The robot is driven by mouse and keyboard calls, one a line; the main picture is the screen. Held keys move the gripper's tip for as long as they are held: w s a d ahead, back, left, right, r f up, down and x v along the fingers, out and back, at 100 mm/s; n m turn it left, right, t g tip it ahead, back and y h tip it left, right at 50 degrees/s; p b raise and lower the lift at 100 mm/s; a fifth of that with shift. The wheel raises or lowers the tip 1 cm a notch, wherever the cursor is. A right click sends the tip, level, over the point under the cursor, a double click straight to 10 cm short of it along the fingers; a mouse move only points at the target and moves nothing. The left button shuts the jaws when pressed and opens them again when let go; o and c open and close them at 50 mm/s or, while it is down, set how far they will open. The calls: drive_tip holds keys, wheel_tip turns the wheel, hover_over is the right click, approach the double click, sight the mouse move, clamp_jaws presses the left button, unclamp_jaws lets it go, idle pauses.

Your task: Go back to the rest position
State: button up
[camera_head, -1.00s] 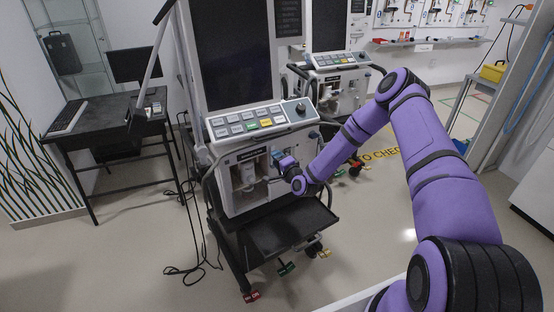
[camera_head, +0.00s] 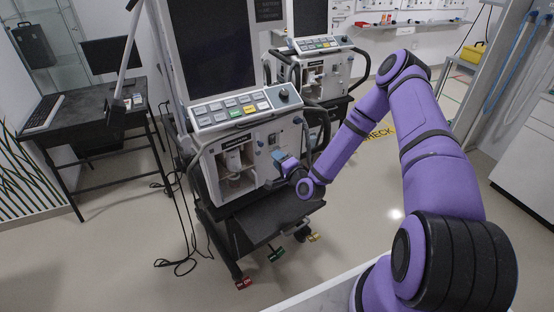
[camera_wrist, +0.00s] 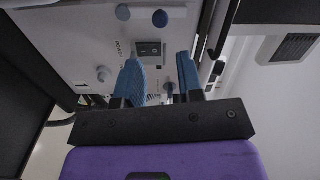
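My gripper (camera_head: 281,158) is at the front of the nearest ventilator (camera_head: 262,145), beside the right part of its white front panel. In the wrist view, the two blue fingers of my gripper (camera_wrist: 158,68) stand apart with nothing held between them. A black rocker switch (camera_wrist: 149,49) on the white panel shows just beyond the gap between the fingertips. Whether a fingertip touches the panel I cannot tell. My purple arm reaches in from the right, bent at a high elbow.
A dark tray (camera_head: 262,222) juts out below my gripper. A second ventilator (camera_head: 318,72) stands behind. A black desk (camera_head: 85,122) is at left, and cables (camera_head: 182,262) lie on the floor. The floor (camera_head: 372,222) beneath my arm is open.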

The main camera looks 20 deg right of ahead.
drive_tip(key=s+r+n+g+h, duration=0.1)
drive_tip(key=s+r+n+g, duration=0.25)
drive_tip(key=r, duration=0.65)
drive_tip(key=s+r+n+g+h, duration=0.15)
drive_tip(key=r+n, duration=0.35)
drive_tip(key=r, duration=0.5)
drive_tip(key=s+r+n+g+h, duration=0.1)
drive_tip(key=s+r+n+g, duration=0.25)
drive_tip(key=r, duration=0.65)
drive_tip(key=s+r+g, duration=0.1)
drive_tip(key=s+r, duration=0.4)
drive_tip(key=s, duration=0.5)
drive_tip(key=s+r+n+g, duration=0.1)
drive_tip(key=s+r, duration=0.3)
drive_tip(key=s, duration=0.6)
drive_tip(key=s+a+r+g, duration=0.1)
drive_tip(key=s+r, duration=0.4)
drive_tip(key=s, duration=0.5)
drive_tip(key=shift+s+r+n+g, duration=0.25)
drive_tip(key=shift+r+n+g, duration=0.05)
drive_tip(key=shift+g, duration=0.15)
